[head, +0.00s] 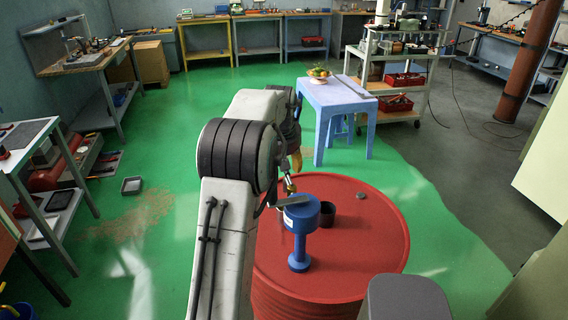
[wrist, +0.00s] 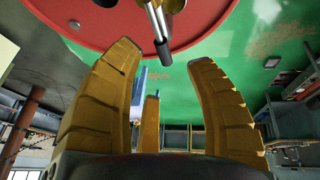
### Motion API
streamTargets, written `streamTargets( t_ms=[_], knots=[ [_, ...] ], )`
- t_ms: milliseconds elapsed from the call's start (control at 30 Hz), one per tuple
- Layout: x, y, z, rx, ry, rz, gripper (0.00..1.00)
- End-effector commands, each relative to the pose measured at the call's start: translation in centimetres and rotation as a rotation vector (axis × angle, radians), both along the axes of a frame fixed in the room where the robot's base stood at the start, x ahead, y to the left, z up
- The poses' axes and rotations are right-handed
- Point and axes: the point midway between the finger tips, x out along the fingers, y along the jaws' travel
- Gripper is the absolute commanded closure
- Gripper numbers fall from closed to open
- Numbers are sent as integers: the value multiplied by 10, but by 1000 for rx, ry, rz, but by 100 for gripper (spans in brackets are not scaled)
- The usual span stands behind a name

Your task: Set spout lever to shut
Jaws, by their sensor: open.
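The spout lever (wrist: 156,28) shows in the wrist view as a pale metal bar with a dark tip, beside a brass part (wrist: 173,4) at the top edge. In the head view, a blue upright fitting (head: 302,219) stands on the red drum (head: 346,250), with a small brass piece close by. My gripper (wrist: 165,62) is open and empty. Its yellow fingers spread to either side of the lever's tip in the picture, apart from it. In the head view, my arm mostly hides my gripper (head: 296,160). I cannot tell the lever's exact setting.
A dark cup (head: 327,214) and a small grey cap (head: 361,196) are on the drum top. A blue table (head: 340,97) with a fruit bowl (head: 319,73) stands behind. A grey tool trolley (head: 402,115) is farther back.

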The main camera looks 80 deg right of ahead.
Motion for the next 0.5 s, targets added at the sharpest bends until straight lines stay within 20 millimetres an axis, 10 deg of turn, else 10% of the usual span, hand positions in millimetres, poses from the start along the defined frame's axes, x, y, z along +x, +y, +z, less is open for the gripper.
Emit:
streamTargets(
  t_ms=[500],
  knots=[
    [0,-18,-37,0,0,1,50]
  ],
)
